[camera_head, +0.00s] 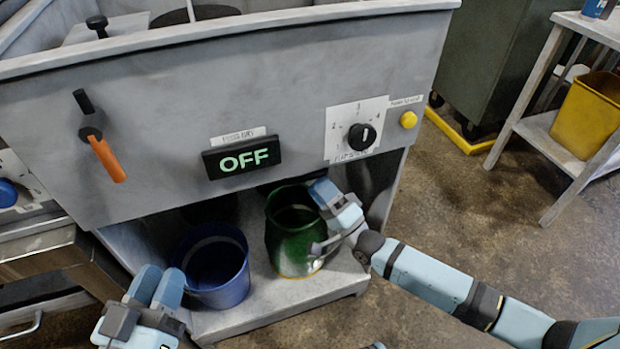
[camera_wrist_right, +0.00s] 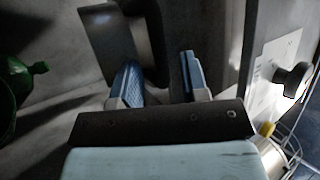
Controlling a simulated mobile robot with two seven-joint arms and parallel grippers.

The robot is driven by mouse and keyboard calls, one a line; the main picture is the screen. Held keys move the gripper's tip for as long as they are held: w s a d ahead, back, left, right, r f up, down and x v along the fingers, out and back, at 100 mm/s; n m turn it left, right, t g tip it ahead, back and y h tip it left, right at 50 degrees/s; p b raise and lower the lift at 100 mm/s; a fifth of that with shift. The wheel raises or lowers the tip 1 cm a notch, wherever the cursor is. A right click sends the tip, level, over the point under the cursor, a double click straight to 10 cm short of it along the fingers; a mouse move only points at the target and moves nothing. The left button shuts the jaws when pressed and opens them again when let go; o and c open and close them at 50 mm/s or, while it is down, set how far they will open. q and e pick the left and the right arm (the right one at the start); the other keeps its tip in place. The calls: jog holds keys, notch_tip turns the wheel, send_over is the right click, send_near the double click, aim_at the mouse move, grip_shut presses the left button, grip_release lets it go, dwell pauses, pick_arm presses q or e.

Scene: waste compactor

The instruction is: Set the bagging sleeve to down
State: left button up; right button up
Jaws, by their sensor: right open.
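No part in view is labelled clearly enough for me to be sure which is the bagging sleeve. In the right wrist view, a dark curved part (camera_wrist_right: 158,45) hangs between the two blue fingertips, beside a dark grey plate (camera_wrist_right: 108,38). My right gripper (camera_head: 330,203) is open under the front panel, at the upper right of the green container (camera_head: 290,238); its fingers also show apart in the right wrist view (camera_wrist_right: 160,82). Whether they touch the dark part I cannot tell. My left gripper (camera_head: 157,286) is low at the left, in front of the blue bucket (camera_head: 215,265).
The grey front panel (camera_head: 300,100) carries an orange-handled lever (camera_head: 105,155), a lit OFF display (camera_head: 242,158), a black dial (camera_head: 361,136) and a yellow button (camera_head: 408,120). A shelf with a yellow bin (camera_head: 587,115) stands right.

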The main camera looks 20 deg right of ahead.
aim_at(310, 174)
jog(key=shift+x, duration=1.95)
grip_shut()
